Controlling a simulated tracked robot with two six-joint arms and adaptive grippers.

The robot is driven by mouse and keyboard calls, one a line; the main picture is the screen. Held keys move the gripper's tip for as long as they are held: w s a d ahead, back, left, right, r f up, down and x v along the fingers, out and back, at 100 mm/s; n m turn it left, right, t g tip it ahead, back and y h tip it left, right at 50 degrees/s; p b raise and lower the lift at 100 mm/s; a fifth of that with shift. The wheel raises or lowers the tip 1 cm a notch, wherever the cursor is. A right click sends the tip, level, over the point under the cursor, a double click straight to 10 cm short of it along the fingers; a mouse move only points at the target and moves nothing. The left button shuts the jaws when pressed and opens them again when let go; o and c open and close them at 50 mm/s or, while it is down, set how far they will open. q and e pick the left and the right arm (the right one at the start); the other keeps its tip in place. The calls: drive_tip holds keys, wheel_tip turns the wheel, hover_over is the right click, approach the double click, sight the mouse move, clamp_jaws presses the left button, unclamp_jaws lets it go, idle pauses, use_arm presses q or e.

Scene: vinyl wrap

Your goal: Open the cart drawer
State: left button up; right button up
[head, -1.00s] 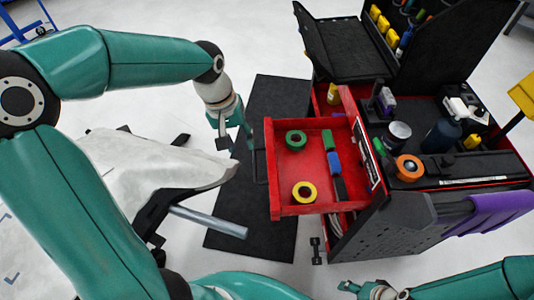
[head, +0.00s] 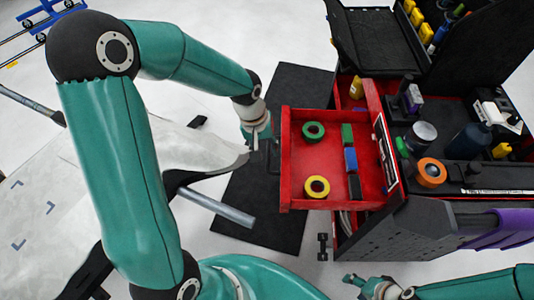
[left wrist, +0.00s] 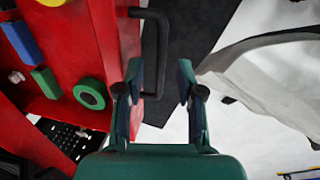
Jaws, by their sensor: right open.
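The red cart drawer (head: 327,180) stands pulled out from the left side of the cart (head: 370,240) in the head view. It also fills the left of the left wrist view (left wrist: 75,35). Its black bar handle (left wrist: 162,45) is on the drawer's front. My left gripper (head: 254,140) is beside this front in the head view. In the left wrist view my left gripper (left wrist: 160,85) is open, and the handle bar appears between its fingertips; I cannot tell whether they touch it. My right gripper (head: 350,280) is open and empty below the cart.
The drawer holds a green tape roll (head: 313,131), a yellow tape roll (head: 317,186) and small blocks. A pale sheeted panel (head: 185,150) lies left of my left gripper. A dark mat (head: 262,215) covers the floor between. Tools and an orange roll (head: 431,172) crowd the cart top.

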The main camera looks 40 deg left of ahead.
use_arm(q)
drive_tip(key=shift+w+d+f, duration=0.1)
drive_tip(key=shift+d+f, duration=0.1)
drive_tip(key=shift+f, duration=1.2)
clamp_jaws()
